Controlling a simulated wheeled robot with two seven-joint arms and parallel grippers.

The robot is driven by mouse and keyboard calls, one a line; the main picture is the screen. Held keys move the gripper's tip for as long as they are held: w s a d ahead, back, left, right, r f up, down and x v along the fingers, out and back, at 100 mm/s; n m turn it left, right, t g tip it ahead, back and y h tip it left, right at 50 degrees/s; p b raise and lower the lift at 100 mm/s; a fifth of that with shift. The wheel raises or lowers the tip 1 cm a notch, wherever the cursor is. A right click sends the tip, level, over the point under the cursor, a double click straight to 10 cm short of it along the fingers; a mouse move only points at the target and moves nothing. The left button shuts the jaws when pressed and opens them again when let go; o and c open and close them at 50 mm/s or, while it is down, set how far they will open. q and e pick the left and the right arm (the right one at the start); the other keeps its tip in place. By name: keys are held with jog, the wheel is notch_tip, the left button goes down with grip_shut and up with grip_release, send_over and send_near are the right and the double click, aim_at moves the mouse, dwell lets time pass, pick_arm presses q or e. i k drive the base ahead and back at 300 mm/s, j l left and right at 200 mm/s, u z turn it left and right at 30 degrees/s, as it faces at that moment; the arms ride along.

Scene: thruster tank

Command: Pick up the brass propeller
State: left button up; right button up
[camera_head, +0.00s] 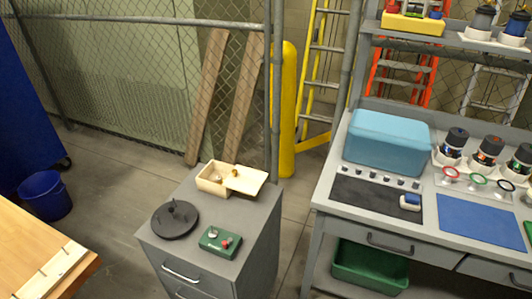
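I cannot clearly make out a brass propeller. A small brass-coloured piece (235,173) shows at the pale wooden box (211,186) on the grey drawer cabinet (255,230); it is too small to identify. The box's pale lid (247,180) lies partly across it at the right, hiding some of the inside. A small greyish item (216,178) shows in the open left part. Neither of my grippers is in view.
The cabinet also holds a black round stand (175,219) and a green control box (221,241). A grey workbench (330,208) at right carries a light-blue case (387,141), a dark mat (372,201), a blue mat (480,222) and several dark cylindrical units. Open floor separates cabinet and workbench.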

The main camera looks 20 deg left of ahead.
aim_at(219, 181)
jog(key=u, duration=1)
